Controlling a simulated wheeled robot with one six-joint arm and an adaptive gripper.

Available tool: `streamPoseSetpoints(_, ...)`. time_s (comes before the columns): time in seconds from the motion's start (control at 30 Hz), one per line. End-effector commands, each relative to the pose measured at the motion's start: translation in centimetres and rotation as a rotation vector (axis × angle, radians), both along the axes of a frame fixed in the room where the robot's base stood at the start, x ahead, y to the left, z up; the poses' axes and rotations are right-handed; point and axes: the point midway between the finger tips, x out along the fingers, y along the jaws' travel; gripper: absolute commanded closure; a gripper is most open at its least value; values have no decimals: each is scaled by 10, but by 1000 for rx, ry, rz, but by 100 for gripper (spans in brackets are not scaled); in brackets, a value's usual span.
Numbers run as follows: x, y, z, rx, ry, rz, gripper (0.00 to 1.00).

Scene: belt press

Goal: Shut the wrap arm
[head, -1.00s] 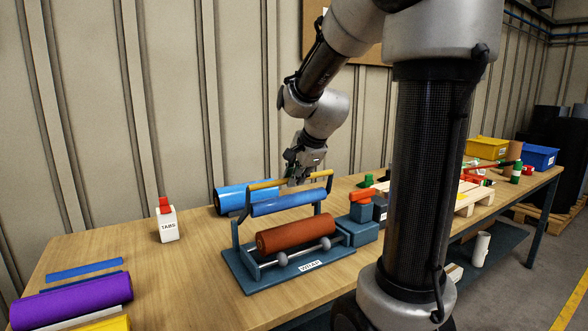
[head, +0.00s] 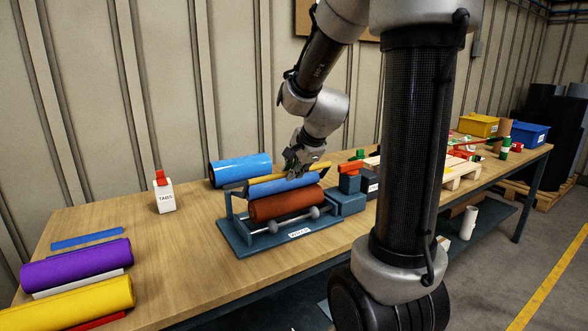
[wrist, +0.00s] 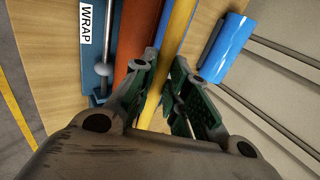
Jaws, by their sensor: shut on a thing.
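The wrap press has a dark blue-grey base (head: 250,240) with a WRAP label (head: 299,233). A brown-red roll (head: 285,204) lies across it. The wrap arm carries a blue roller (head: 272,190) and a yellow handle bar (head: 262,185). The arm is low, with its blue roller just above and behind the roll; I cannot tell whether they touch. My gripper (head: 297,172) is shut on the yellow bar, which also shows between the fingers in the wrist view (wrist: 178,35). The fingers hide part of the bar.
A bright blue roll (head: 240,170) lies behind the press. A white TABS box (head: 164,194) stands to the left, near purple (head: 76,264) and yellow (head: 80,303) rolls. A blue-grey block with a red top (head: 349,178) and a pallet (head: 450,172) are to the right.

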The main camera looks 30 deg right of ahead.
Motion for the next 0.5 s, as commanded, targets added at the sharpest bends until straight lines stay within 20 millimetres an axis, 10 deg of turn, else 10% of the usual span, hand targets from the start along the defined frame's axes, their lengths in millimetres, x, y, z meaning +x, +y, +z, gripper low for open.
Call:
streamPoseSetpoints(0.23, -12, 2, -16, 12, 45, 2, 100)
streamPoseSetpoints(0.37, -12, 2, -15, 12, 45, 2, 64)
streamPoseSetpoints(0.5, -11, 2, -14, 12, 41, 2, 63)
